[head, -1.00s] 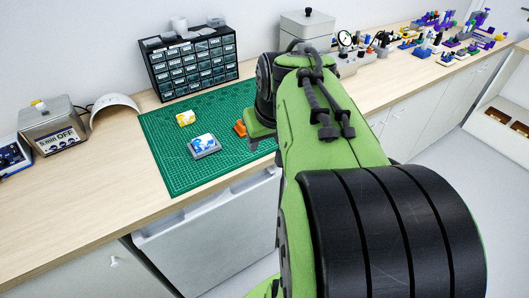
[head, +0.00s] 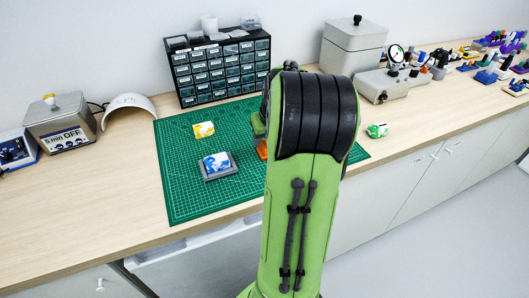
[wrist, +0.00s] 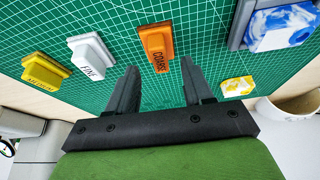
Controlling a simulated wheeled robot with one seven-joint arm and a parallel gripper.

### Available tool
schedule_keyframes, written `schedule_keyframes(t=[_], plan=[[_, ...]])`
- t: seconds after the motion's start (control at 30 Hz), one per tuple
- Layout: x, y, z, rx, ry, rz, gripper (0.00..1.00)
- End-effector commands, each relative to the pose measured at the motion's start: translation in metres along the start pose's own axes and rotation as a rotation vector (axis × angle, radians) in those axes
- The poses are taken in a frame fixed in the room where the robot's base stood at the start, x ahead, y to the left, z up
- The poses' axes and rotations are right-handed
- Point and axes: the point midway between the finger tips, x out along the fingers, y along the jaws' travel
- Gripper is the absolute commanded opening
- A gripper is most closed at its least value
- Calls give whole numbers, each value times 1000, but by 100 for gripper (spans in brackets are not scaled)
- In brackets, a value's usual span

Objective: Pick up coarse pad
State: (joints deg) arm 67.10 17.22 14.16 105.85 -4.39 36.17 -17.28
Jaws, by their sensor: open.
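The coarse pad (wrist: 157,42) is an orange block with dark lettering reading COARSE, lying on the green cutting mat. In the head view only an orange sliver of it (head: 262,150) shows beside my arm. My gripper (wrist: 159,67) is open and empty, its two dark fingers pointing toward the pad. In the wrist view the pad shows just beyond the fingertips, between their lines; I cannot tell the height between them. In the head view my arm hides the gripper's fingers.
A white FINE pad (wrist: 90,57) and a yellow MEDIUM pad (wrist: 45,72) lie left of the coarse pad in the wrist view. A blue-white piece (head: 216,161) sits on a grey holder; a yellow-white piece (head: 204,130) lies behind it. A drawer cabinet (head: 220,72) stands behind the mat (head: 185,190).

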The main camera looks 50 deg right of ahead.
Motion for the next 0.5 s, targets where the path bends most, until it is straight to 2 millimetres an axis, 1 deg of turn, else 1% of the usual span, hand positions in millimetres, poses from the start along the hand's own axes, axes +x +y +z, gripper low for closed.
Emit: schedule_keyframes(t=[0.03,0.13,0.2,0.37,0.5], plan=[[15,0,2,1,-3,-3,51],[33,0,2,0,-2,-3,51],[37,0,1,0,-1,-1,51],[35,0,0,0,0,0,51],[35,0,0,0,0,0,30]])
